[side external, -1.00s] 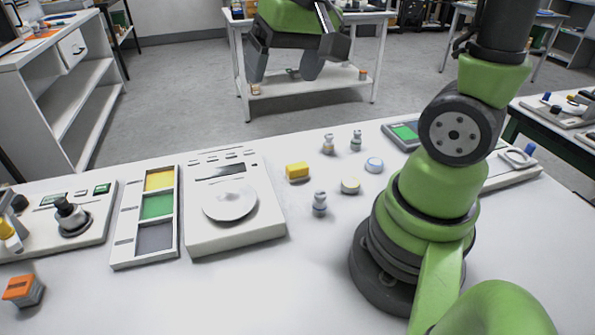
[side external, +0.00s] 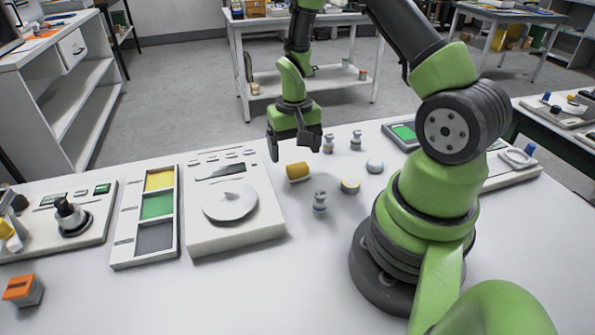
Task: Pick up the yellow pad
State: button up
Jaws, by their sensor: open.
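A small yellow piece (side external: 297,172), the likely yellow pad, lies on the white table to the right of the scale. My gripper (side external: 295,152) hangs above it in the picture, its two dark fingers spread apart and pointing down. The fingers are open and empty, and a gap shows between them and the yellow piece. A tray (side external: 147,192) to the left of the scale has yellow, green and grey sections.
The scale (side external: 235,235) with its round pan stands left of the yellow piece. Small grey weights (side external: 320,204) and round discs (side external: 374,166) stand close on its right. An orange block (side external: 23,290) sits at the front left. The front middle of the table is clear.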

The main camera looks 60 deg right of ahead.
aim_at(297, 165)
jog(key=f, duration=0.5)
jog(key=shift+s+f, duration=0.1)
jog(key=shift+s, duration=0.25)
jog(key=shift+c, duration=0.2)
jog(key=c, duration=1)
